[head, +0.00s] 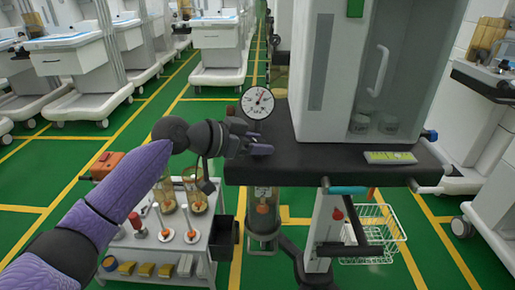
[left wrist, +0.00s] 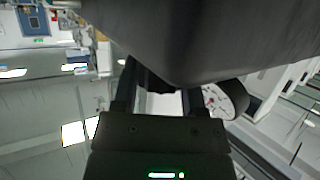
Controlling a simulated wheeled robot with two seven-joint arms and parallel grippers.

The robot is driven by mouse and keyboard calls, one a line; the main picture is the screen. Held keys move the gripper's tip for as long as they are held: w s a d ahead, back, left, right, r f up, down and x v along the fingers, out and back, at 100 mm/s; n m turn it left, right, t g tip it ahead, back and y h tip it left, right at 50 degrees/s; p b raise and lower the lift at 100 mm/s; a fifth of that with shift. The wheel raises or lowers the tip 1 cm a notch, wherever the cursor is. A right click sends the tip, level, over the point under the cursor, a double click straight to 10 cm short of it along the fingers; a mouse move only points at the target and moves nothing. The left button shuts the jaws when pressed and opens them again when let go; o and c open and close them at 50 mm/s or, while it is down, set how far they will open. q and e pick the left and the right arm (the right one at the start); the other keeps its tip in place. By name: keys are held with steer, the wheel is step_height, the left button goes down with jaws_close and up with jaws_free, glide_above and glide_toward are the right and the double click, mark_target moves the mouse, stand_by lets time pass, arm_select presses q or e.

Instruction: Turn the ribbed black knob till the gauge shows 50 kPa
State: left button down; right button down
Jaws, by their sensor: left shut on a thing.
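The round white gauge (head: 257,102) stands at the left end of the dark worktop, with a dark rim and a small needle pointing roughly upward. Its figures are too small to read. Its face also shows at a slant in the left wrist view (left wrist: 218,100), right of the fingers. My left gripper (head: 248,140) is just below the gauge at the worktop's left edge, shut on the ribbed black knob, which the fingers mostly hide. In the left wrist view, a dark piece of the knob (left wrist: 150,80) shows between the two fingers. My right gripper is out of view.
A clear canister (head: 263,210) hangs below. A grey trolley (head: 155,245) with jars stands at lower left. Green floor lies open between the carts.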

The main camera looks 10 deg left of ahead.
arm_select(q)
steer(key=shift+c, duration=0.7)
jaws_free()
steer(key=shift+s+a+r, duration=0.15)
steer(key=shift+a, duration=0.1)
steer(key=p+v, duration=0.3)
steer(key=v, duration=0.6)
steer(key=shift+p, duration=0.3)
steer(key=shift+s+a, duration=0.1)
steer(key=shift+s, duration=0.05)
